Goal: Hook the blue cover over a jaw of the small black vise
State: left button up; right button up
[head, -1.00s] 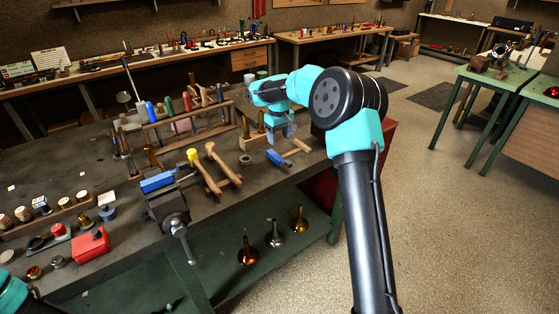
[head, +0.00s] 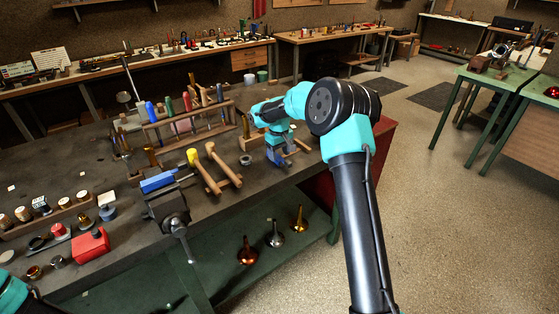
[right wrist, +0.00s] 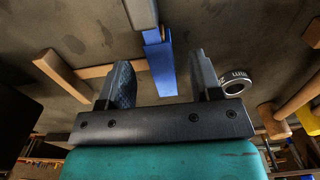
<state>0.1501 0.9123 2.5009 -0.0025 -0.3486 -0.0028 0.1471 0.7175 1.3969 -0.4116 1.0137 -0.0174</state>
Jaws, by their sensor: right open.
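The small black vise (head: 170,208) stands at the bench's front edge, with a blue piece (head: 157,182) along its top at the jaws. A separate blue cover (right wrist: 160,62) lies on the bench. In the head view it is mostly hidden by my right gripper (head: 281,152). My right gripper is low over that cover, its two dark fingers apart. In the right wrist view the cover shows in the gap between the fingers, with clear space on both sides. A grey part (right wrist: 141,12) adjoins its far end. Only a bit of my left arm shows, at the lower left corner.
A metal ring (right wrist: 235,82) lies close beside one finger. A wooden-handled tool (right wrist: 65,75) lies on the other side. A red box (head: 90,246) sits left of the vise.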

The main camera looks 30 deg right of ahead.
notch_tip(320, 180, down, 2)
dwell(0.5)
jog(key=c, duration=1)
jog(key=shift+r, duration=0.2)
jog(key=shift+r, duration=1.45)
jog(key=shift+s+a+r, duration=0.1)
jog(key=shift+s+r, duration=0.1)
jog(key=s+a, duration=0.2)
jog(key=s, duration=0.2)
jog(key=s+a+r, duration=0.1)
jog(key=s+a, duration=0.2)
jog(key=s, duration=0.1)
jog(key=s+a, duration=0.3)
jog(key=s, duration=0.2)
jog(key=shift+s+a+r, duration=0.1)
jog(key=shift+r, duration=0.05)
